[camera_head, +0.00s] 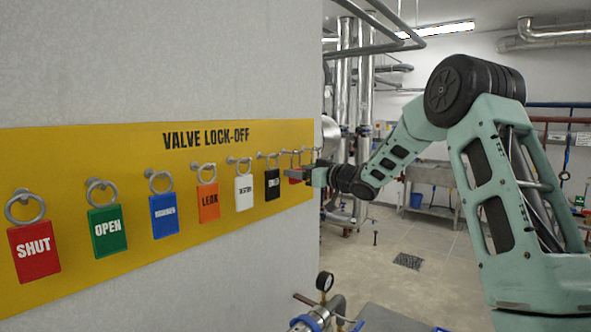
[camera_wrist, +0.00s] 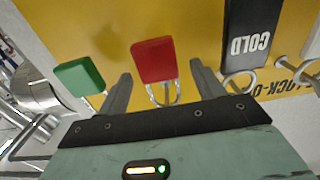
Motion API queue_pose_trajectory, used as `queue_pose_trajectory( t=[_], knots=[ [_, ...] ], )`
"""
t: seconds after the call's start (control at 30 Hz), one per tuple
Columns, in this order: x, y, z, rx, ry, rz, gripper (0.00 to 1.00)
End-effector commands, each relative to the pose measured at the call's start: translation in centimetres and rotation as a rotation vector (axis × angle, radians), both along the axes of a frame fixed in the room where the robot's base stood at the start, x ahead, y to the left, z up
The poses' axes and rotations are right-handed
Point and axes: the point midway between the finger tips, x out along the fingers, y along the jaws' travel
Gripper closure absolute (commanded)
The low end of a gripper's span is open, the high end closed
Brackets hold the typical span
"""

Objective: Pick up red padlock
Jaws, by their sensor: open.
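The red padlock (camera_wrist: 154,60) has a plain red body and a silver shackle, and it hangs against the yellow board. In the wrist view it lies between the two dark fingers of my gripper (camera_wrist: 162,70), with a gap on each side. The fingers are open and hold nothing. The shackle's end is partly hidden by the gripper body. In the head view my gripper (camera_head: 314,177) is at the board's far right end. A small red patch of the padlock (camera_head: 294,175) shows just left of it.
A green padlock (camera_wrist: 80,76) hangs just outside the left finger. A black COLD tag (camera_wrist: 252,35) hangs close to the right finger. The yellow board (camera_head: 120,150) carries several tags on rings, including a red SHUT tag (camera_head: 34,251). A gauge (camera_head: 325,282) stands below.

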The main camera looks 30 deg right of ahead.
Motion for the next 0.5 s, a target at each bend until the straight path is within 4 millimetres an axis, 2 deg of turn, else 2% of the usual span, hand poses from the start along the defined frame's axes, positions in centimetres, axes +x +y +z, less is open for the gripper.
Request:
queue_pose_trajectory(
  t=[0.2,0.47,0.5],
  knots=[
    [2.5,0.9,0.2,0.001,0.0,0.0,0.33],
    [2.8,0.9,-0.1,0.0,0.0,-0.001,0.33],
    [2.8,0.9,-0.1,0.0,0.0,-0.001,0.35]
  ],
)
